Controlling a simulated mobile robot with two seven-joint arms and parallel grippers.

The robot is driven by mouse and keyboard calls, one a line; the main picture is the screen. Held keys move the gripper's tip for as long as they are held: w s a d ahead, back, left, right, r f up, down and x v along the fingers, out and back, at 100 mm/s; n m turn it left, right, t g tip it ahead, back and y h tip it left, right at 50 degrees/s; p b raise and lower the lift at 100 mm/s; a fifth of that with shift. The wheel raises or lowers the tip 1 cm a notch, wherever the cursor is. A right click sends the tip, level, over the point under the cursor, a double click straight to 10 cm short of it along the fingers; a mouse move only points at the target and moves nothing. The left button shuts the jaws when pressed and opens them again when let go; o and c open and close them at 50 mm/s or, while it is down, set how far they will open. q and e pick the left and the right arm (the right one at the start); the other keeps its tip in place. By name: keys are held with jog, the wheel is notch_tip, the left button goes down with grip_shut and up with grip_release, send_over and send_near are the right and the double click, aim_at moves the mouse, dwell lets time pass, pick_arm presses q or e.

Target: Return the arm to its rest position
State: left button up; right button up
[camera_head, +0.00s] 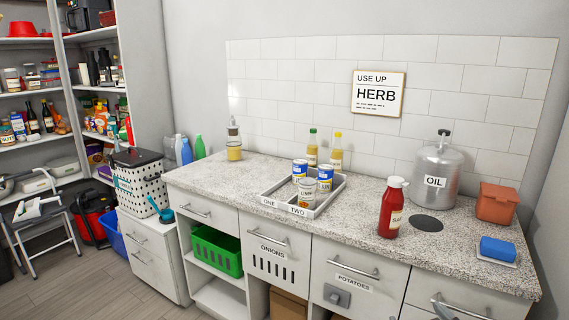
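Neither of my grippers can be made out in the head view. A small grey shape (442,311) shows at the bottom edge by a drawer handle; I cannot tell what it is. On the speckled counter (265,172), a grey two-part tray (325,204) labelled ONE and TWO holds three cans. A blue-labelled can (299,171) is at the left. Another blue-labelled can (325,178) and a pale-labelled can (306,192) are at the right and front.
A red sauce bottle (391,210), a steel OIL canister (436,170), an orange container (496,203) and a blue sponge (498,249) stand on the counter's right. Two yellowish bottles stand behind the tray. The counter's left front is clear. Shelves and a stool are at left.

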jog(key=s+a+f+g, duration=0.1)
jog(key=s+a+f, duration=0.2)
jog(key=s, duration=0.5)
jog(key=s+a+f+g+y, duration=0.1)
jog(key=s+a+f, duration=0.2)
jog(key=s, duration=0.6)
jog(key=s+a+f+m+g, duration=0.1)
jog(key=s+a+f+g, duration=0.1)
jog(key=s+f, duration=0.4)
jog(key=s+a, duration=0.1)
jog(key=s, duration=0.2)
jog(key=shift+s+f+y, duration=0.2)
jog(key=shift+y, duration=0.1)
